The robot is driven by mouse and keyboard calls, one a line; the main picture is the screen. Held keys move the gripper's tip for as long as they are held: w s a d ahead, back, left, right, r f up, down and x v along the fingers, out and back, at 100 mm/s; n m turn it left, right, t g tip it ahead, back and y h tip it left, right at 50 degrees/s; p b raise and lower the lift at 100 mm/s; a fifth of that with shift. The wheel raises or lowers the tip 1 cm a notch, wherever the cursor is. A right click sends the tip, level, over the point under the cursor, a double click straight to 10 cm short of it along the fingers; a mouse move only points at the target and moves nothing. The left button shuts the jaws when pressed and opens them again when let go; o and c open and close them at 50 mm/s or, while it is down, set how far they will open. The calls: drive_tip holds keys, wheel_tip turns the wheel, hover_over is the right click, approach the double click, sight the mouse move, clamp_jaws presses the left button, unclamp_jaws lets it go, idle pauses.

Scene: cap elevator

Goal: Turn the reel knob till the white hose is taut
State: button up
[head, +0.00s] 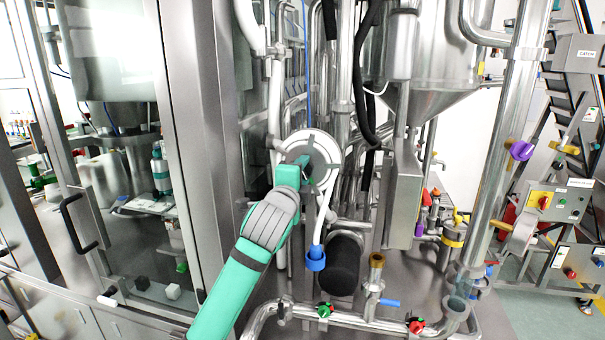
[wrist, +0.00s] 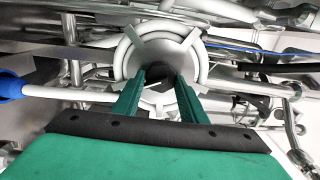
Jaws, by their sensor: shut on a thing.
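The hose reel (head: 322,152) is a round grey reel with white hose wound on it, mounted among the pipes in the middle of the head view. It also shows in the wrist view (wrist: 192,48). The white hose (head: 322,215) hangs from the reel to a blue end piece (head: 316,258); in the wrist view the hose (wrist: 75,93) runs left to the same blue end. My gripper (head: 303,163) is at the reel's centre, its green fingers (wrist: 158,88) shut on the dark reel knob (wrist: 160,72). The fingers partly hide the knob.
Vertical steel pipes and black hoses crowd around the reel. A glass-doored cabinet (head: 130,150) stands to the left. A dark cylinder (head: 343,262) sits below the reel, with low pipes bearing green and red valve knobs (head: 324,310). A steel tank (head: 440,60) is at the right.

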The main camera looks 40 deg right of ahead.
drive_tip(key=shift+r, duration=0.2)
drive_tip(key=o, duration=1)
drive_tip(key=shift+f, duration=0.1)
drive_tip(key=v, duration=1)
drive_tip(key=shift+s+a, duration=0.2)
drive_tip(key=shift+a, duration=0.1)
